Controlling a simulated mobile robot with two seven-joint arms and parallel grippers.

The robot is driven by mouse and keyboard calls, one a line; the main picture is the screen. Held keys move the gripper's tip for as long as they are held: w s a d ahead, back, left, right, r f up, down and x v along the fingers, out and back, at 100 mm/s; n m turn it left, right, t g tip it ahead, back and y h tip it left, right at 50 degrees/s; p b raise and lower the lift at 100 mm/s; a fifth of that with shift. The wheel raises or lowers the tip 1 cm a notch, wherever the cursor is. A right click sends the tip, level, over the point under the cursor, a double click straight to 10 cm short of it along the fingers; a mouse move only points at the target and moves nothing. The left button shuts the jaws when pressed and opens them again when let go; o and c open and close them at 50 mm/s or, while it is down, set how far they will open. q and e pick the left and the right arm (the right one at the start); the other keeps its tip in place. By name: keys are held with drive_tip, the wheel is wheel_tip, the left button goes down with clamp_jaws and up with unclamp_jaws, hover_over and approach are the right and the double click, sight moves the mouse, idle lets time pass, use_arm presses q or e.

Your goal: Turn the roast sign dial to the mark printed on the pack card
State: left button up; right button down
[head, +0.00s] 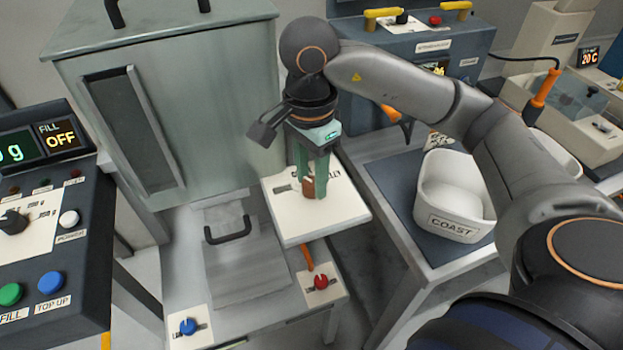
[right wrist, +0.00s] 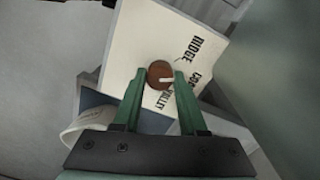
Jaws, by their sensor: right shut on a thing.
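The roast sign dial is a round brown knob (right wrist: 158,72) on a white sign board (head: 345,205), which also shows in the right wrist view (right wrist: 135,50). The wrist view shows the words RIDGE, COAST and one partly covered, seemingly VALLEY, around the knob. A pale line on the knob points right, roughly toward COAST. My right gripper (head: 314,190) comes down from above, its green fingers shut on the brown knob; they also show in the right wrist view (right wrist: 160,80). I cannot make out a pack card. My left gripper is not in view.
A white bin (head: 455,190) labelled COAST stands on the blue-topped stand at right. A grey cabinet (head: 190,110) stands behind, left of the sign. A panel with a black handle (head: 228,229), a blue knob (head: 187,326) and a red knob (head: 321,282) lie in front. A control console (head: 75,240) is at left.

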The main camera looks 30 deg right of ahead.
sight(311, 180)
drive_tip(key=m, duration=0.4)
drive_tip(key=shift+b, duration=0.4)
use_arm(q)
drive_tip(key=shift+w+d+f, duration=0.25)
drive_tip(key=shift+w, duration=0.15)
use_arm(e)
drive_tip(key=shift+m, duration=0.9)
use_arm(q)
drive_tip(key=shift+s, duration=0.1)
use_arm(e)
drive_tip(key=shift+c, duration=2.2)
unclamp_jaws()
use_arm(q)
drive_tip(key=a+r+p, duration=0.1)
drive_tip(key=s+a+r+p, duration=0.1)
drive_tip(key=p, duration=0.1)
use_arm(e)
wheel_tip(311, 180, up, 13)
drive_tip(key=shift+f, duration=0.2)
